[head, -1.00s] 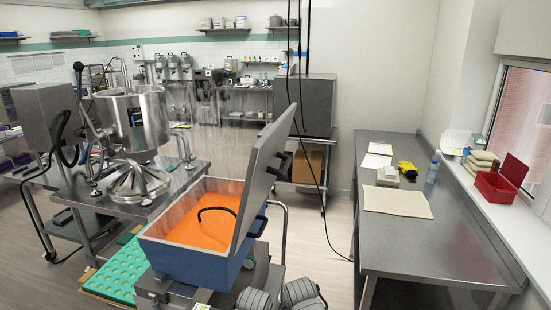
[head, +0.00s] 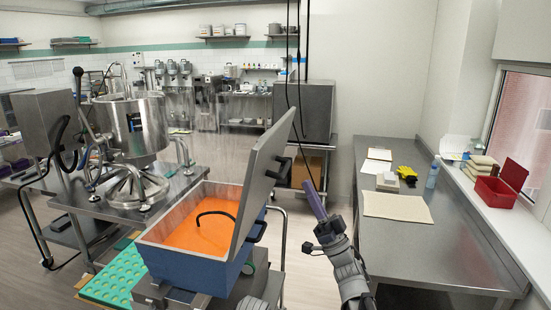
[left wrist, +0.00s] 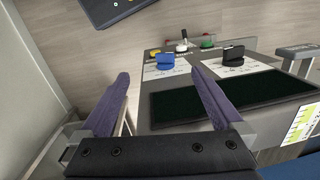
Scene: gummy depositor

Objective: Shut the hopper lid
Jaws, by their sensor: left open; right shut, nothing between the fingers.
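The hopper lid (head: 262,185) is a grey metal panel standing open and tilted up on the right side of the blue hopper (head: 188,267). Dark handles sit on the lid's right face. Orange material (head: 205,222) and a black curved bar show inside the hopper. My right gripper (head: 313,190) is shut and empty, raised to the right of the lid and apart from it. My left gripper (left wrist: 160,85) is open and empty in the left wrist view, near a machine panel with a blue knob (left wrist: 166,61) and a black knob. It is not visible in the head view.
A green mould tray (head: 112,278) lies left of the hopper. A steel kettle (head: 132,125) stands on a table behind it. A steel bench (head: 430,245) with a cloth and yellow gloves is at the right. Cables hang behind my right gripper. Open floor shows beyond the hopper.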

